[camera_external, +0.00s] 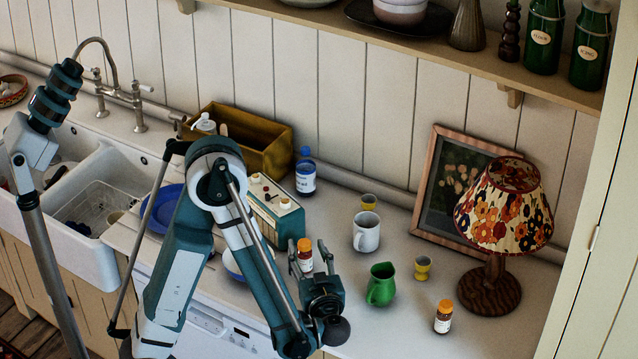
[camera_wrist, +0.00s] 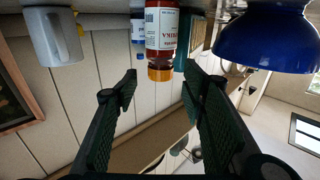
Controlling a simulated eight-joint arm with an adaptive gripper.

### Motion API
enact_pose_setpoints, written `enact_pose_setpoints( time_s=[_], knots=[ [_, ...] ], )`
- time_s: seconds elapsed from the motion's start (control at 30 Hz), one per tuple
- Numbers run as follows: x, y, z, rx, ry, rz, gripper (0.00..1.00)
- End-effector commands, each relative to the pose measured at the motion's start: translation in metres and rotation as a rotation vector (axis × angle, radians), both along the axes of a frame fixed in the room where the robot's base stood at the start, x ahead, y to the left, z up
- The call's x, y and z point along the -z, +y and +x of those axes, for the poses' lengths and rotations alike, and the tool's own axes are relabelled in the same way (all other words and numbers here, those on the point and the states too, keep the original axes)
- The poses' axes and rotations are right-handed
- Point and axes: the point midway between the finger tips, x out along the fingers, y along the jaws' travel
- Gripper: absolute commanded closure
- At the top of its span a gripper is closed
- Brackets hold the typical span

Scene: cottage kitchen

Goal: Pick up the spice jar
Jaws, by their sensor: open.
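A spice jar (camera_external: 305,256) with an orange cap, dark red contents and a white label stands upright on the counter. A second jar (camera_external: 443,317) with an orange cap stands near the counter's front right; the task does not say which is meant. My gripper (camera_external: 312,256) is open, its fingers level with the first jar, which shows between them from outside. In the wrist view, which is upside down, the first jar (camera_wrist: 163,35) lies ahead, centred between the fingertips (camera_wrist: 158,88). No contact is visible. The fingers hold nothing.
Close by stand a teal radio (camera_external: 275,213), a blue bowl (camera_wrist: 268,40), a white mug (camera_external: 367,236), a green pitcher (camera_external: 380,286) and a yellow egg cup (camera_external: 422,268). Behind are a blue-white bottle (camera_external: 306,176), a picture frame (camera_external: 424,200) and a floral lamp (camera_external: 500,215).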

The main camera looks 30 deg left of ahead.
Motion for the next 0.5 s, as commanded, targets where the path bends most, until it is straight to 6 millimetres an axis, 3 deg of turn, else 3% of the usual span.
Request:
enact_pose_setpoints(
  time_s=[0.5],
  knots=[
    [0.0,0.025,0.025,-0.001,0.0,0.0,0.59]
  ],
)
